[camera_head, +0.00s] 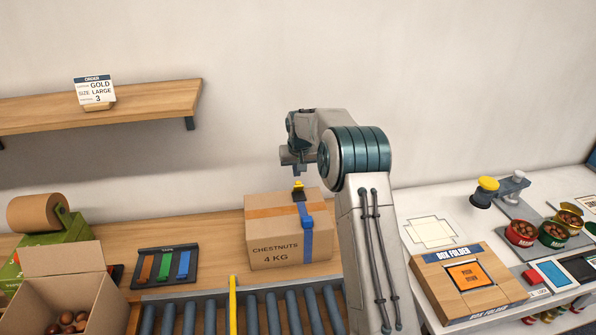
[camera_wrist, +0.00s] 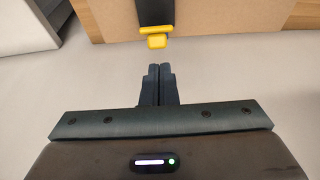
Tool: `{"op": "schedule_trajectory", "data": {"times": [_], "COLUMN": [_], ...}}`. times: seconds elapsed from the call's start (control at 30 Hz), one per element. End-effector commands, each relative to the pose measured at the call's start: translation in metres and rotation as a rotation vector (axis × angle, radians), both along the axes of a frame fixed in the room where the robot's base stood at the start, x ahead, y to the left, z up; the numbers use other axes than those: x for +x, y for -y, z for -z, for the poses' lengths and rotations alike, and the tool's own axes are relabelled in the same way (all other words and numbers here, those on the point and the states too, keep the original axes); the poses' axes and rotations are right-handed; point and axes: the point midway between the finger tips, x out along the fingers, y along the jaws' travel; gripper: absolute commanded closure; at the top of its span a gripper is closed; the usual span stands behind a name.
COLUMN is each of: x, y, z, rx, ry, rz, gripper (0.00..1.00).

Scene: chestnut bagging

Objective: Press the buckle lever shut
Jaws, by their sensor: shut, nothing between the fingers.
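The cardboard box (camera_head: 262,232), marked chestnuts 4 kg, stands closed on the wooden bench. A blue strap (camera_head: 308,245) runs down its front. The black buckle (camera_head: 299,196) with its yellow lever (camera_head: 298,185) sits at the top of the strap; the lever sticks up above the box top. In the wrist view the yellow lever (camera_wrist: 157,41) shows at the top, below the black buckle body (camera_wrist: 153,12). My gripper (camera_head: 297,172) is above the buckle. Its fingertips (camera_wrist: 159,67) are together and empty, with a small gap to the lever.
A roller conveyor (camera_head: 250,310) with a yellow bar (camera_head: 233,300) lies in front of the box. A tape tray (camera_head: 165,267) is to the left, beside an open carton (camera_head: 75,290) holding chestnuts. The box folder (camera_head: 465,280) stands right of my arm. A shelf (camera_head: 150,104) hangs at upper left.

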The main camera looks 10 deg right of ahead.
Motion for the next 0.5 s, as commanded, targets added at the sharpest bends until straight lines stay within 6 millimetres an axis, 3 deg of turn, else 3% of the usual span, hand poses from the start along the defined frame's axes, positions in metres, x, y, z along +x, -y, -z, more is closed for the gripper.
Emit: {"op": "schedule_trajectory", "data": {"times": [0.5], "x": [-0.0080], "y": [0.0001], "z": [0.0045], "rx": [0.000], "ry": [0.000], "rz": [0.000], "gripper": [1.00]}}
